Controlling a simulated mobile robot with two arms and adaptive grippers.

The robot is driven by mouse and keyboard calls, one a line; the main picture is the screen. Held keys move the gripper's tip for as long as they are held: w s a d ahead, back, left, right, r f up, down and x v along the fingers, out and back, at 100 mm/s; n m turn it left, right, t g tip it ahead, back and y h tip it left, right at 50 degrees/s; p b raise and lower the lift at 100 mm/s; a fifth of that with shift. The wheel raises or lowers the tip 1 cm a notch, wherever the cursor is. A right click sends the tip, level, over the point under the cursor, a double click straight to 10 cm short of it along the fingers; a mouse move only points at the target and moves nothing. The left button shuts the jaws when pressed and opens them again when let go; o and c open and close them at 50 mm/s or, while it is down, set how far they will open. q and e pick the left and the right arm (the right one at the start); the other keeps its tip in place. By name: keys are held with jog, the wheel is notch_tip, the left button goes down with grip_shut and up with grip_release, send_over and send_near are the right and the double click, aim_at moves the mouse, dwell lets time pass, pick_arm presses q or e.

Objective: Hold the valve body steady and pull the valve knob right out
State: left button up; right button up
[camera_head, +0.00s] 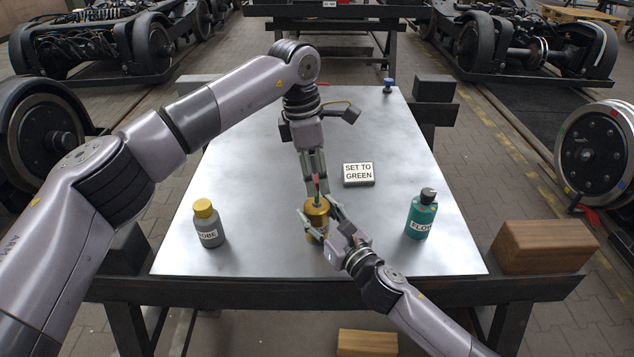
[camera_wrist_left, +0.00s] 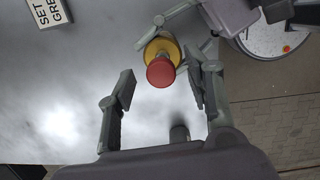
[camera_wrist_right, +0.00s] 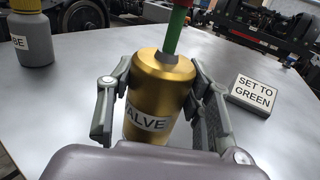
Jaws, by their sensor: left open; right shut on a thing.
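The valve body (camera_head: 316,219) is a gold cylinder standing upright on the metal table; its "VALVE" label shows in the right wrist view (camera_wrist_right: 150,118). My right gripper (camera_head: 330,222) is shut on the valve body, one finger on each side. A green stem with a red knob rises from its top; the red knob (camera_wrist_left: 160,72) shows from above in the left wrist view, and the green stem (camera_wrist_right: 174,32) in the right wrist view. My left gripper (camera_head: 317,182) is open above the valve, its fingers pointing down near the knob and apart from it in its wrist view.
A "SET TO GREEN" sign block (camera_head: 358,175) lies right of the valve. A grey bottle with a yellow cap (camera_head: 208,225) stands left, a teal "FLUX" bottle (camera_head: 421,214) right. A small blue item (camera_head: 388,86) is at the far edge. Much of the tabletop is bare.

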pick_arm(q)
notch_tip(320, 180, up, 12)
jog(key=a, duration=0.1)
jog(key=shift+a, duration=0.35)
jog(key=shift+s, duration=0.1)
jog(key=shift+f, duration=0.1)
pick_arm(e)
jog(key=o, duration=1.3)
jog(key=v, duration=1.2)
pick_arm(q)
jog(key=shift+f, duration=0.1)
pick_arm(e)
jog(key=shift+s, duration=0.1)
